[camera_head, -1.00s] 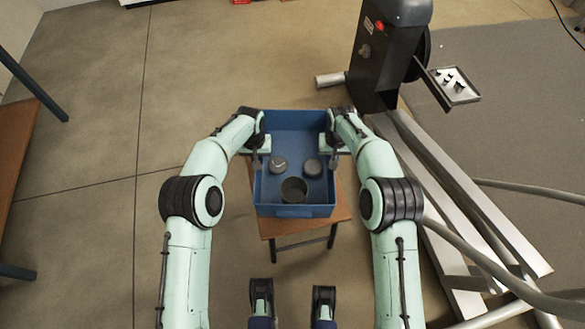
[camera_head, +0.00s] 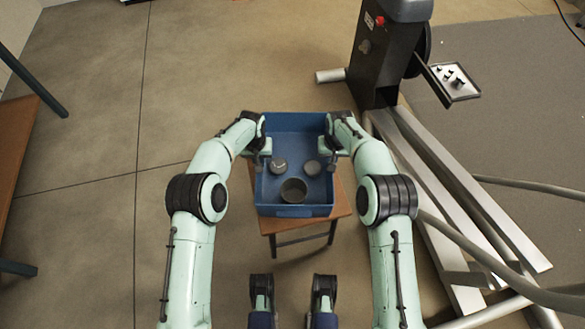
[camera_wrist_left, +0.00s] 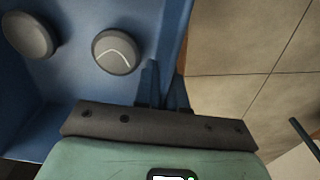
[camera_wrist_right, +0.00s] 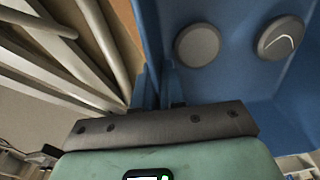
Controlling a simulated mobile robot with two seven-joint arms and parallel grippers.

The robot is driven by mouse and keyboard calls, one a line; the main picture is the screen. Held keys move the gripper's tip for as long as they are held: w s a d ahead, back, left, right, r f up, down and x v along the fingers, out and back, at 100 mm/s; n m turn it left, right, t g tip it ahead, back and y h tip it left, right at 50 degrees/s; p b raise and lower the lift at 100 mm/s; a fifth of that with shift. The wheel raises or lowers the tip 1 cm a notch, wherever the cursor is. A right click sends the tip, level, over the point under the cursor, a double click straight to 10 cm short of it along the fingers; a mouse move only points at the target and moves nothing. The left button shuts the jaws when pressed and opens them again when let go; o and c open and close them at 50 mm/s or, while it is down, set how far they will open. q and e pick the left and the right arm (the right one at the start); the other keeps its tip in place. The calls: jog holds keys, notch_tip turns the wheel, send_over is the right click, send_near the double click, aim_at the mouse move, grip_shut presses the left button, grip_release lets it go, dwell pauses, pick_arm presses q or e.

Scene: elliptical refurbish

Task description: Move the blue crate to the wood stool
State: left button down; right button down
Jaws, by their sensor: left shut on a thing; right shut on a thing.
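The blue crate (camera_head: 294,211) is upright between my two arms, over the wood stool (camera_head: 339,205) in the head view. The stool's wooden top shows at the crate's front and right; I cannot tell whether the crate touches it. My left gripper (camera_head: 260,161) is shut on the crate's left wall, and its fingers straddle that wall in the left wrist view (camera_wrist_left: 164,85). My right gripper (camera_head: 329,163) is shut on the right wall, as the right wrist view (camera_wrist_right: 160,85) shows. Inside lie two grey round pieces (camera_head: 279,167) (camera_head: 312,168) and an open round container (camera_head: 293,190).
A dark machine (camera_head: 382,60) with a small tray (camera_head: 452,82) stands at the back right. Metal beams (camera_head: 470,200) lie on the floor to the right. A wood-topped piece (camera_head: 20,140) is at the left edge. Floor left of the stool is clear.

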pick_arm(q)
jog(key=shift+f, duration=0.5)
pick_arm(e)
jog(key=shift+f, duration=0.5)
pick_arm(q)
jog(key=c, duration=1.2)
grip_release()
pick_arm(e)
jog(key=c, duration=1.2)
grip_release()
pick_arm(q)
jog(key=shift+r, duration=0.1)
jog(key=r, duration=1.1)
jog(key=shift+s+r, duration=0.3)
jog(key=shift+s, duration=0.1)
pick_arm(e)
jog(key=shift+r, duration=0.1)
pick_arm(q)
jog(key=shift+r, duration=0.1)
pick_arm(e)
jog(key=shift+r, duration=0.15)
jog(key=r, duration=0.7)
jog(key=s+r, duration=0.1)
jog(key=r, duration=0.3)
jog(key=shift+r, duration=0.35)
